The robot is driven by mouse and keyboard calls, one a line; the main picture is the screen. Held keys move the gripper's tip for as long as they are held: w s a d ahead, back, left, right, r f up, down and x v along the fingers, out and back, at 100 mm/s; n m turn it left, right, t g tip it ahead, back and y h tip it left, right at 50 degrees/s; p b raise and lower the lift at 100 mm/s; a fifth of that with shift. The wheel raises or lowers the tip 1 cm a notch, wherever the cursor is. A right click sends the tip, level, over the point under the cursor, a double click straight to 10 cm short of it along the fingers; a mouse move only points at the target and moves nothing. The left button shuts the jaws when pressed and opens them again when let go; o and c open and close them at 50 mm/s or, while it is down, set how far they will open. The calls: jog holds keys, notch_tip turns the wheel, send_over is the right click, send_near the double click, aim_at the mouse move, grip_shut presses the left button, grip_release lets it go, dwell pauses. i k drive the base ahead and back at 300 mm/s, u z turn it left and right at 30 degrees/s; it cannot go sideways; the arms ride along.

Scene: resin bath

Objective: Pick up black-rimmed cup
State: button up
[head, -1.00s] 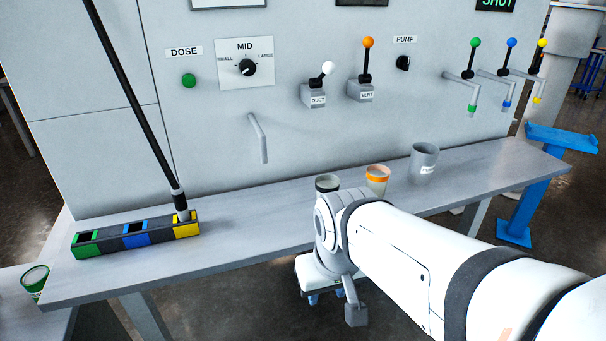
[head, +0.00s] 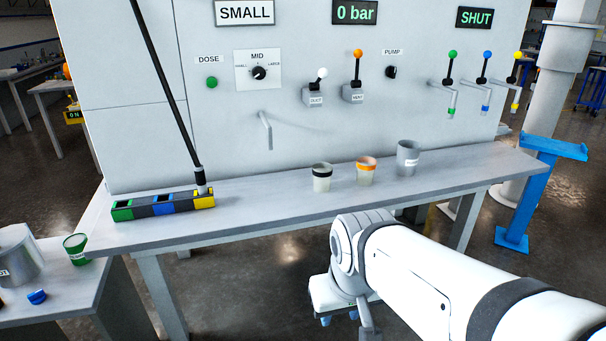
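The black-rimmed cup (head: 321,183) stands upright on the grey bench, left of the orange-rimmed cup (head: 365,177). It is pale with a dark band at its top, and it is in full view. My gripper (head: 339,318) hangs below my white arm, in front of the bench and well short of the cup. Its two blue fingertips show apart with nothing seen between them. Part of the gripper is hidden behind my wrist.
A grey cup (head: 408,160) stands right of the orange-rimmed one. A block with green, blue and yellow sockets (head: 143,211) holds a black rod at the bench's left. A spout (head: 266,132) juts from the panel. The bench (head: 262,210) between block and cups is clear.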

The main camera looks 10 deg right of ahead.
aim_at(322, 178)
jog(key=u, duration=0.15)
jog(key=i, duration=0.85)
jog(key=z, duration=0.05)
